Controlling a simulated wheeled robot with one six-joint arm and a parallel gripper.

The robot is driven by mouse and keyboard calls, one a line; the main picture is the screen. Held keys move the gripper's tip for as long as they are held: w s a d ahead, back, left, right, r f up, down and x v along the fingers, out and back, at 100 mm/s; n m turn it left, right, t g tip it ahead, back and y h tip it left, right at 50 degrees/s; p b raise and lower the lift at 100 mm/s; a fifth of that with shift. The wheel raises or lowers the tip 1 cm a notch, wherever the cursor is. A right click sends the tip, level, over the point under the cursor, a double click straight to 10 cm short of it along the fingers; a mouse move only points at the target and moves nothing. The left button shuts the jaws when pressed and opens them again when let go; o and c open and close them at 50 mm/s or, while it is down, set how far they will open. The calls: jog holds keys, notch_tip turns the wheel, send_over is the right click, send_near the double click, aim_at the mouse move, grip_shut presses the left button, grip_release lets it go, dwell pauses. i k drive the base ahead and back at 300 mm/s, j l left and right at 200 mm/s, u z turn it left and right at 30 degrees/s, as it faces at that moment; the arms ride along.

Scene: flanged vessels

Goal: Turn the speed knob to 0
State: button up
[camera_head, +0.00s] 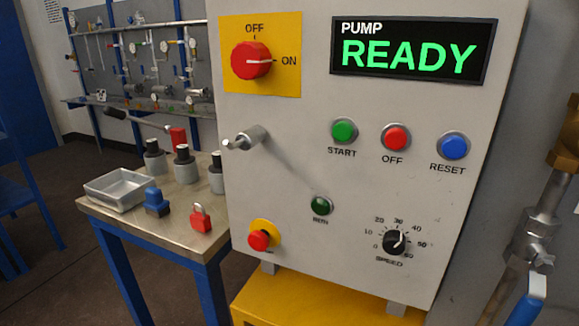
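The speed knob (395,242) is a small black round knob at the lower right of the grey pump panel (300,200). A scale from 0 at the left through 30 at the top surrounds it, with "SPEED" printed below. Its white pointer mark appears to point up and slightly right, roughly between 30 and 40; it is too small to read exactly. Nothing covers the knob. The display (413,52) reads "PUMP READY" in lit letters. My gripper is not in view.
The red rotary switch (251,61) points to ON. A metal handle (246,138) sticks out from the panel. Start (344,131), off (396,137) and reset (454,146) buttons sit above the knob. Pipework (535,225) stands close at right; a bench (180,213) at left.

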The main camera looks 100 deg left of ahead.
aim_at(393, 241)
jog(key=u, duration=2.8)
